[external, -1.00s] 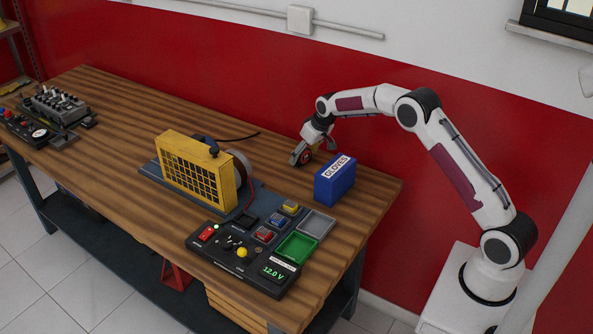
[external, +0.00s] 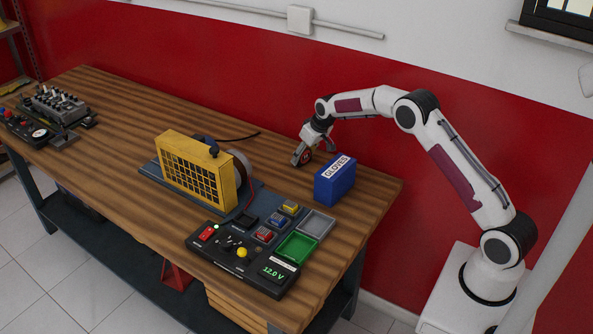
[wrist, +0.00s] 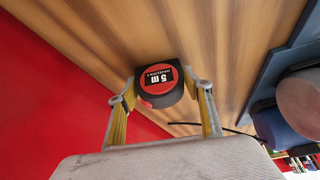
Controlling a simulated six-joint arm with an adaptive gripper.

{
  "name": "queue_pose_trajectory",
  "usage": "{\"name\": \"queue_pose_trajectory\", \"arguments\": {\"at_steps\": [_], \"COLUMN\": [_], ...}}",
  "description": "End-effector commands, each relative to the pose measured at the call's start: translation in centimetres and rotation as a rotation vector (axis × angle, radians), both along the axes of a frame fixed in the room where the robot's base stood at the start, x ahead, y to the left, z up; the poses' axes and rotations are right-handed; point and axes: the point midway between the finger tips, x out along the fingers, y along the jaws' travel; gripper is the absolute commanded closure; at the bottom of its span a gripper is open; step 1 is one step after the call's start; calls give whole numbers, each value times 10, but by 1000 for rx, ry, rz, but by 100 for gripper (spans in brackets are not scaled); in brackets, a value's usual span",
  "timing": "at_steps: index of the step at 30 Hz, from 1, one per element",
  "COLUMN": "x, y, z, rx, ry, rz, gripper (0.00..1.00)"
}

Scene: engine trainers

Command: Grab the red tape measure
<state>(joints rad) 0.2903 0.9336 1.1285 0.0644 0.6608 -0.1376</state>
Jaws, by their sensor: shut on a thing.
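The red tape measure (wrist: 157,82) is a black-cased round body with a red face marked "5 m". In the wrist view it sits between the two yellow-padded fingers of my gripper (wrist: 162,100), which is shut on it. In the external view my gripper (external: 302,157) is low over the far side of the wooden bench, behind the blue gloves box. A bit of the tape measure's red face (external: 306,156) shows there between the fingers. I cannot tell whether the tape measure touches the bench.
The blue gloves box (external: 334,180) stands close to the right of my gripper. A yellow-guarded engine trainer (external: 196,172) with a black cable is to the left. A control panel (external: 243,260) lies at the front. The red wall (external: 300,90) is behind.

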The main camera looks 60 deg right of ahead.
Motion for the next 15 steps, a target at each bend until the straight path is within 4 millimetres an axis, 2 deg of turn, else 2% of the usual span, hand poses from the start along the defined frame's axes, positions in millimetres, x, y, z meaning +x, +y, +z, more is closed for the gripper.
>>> {"name": "queue_pose_trajectory", "arguments": {"at_steps": [8, 15], "x": [0, 1], "y": [0, 0], "z": [4, 23], "rx": [0, -1], "ry": [-2, -3], "rz": [0, 0], "gripper": [79, 79]}}
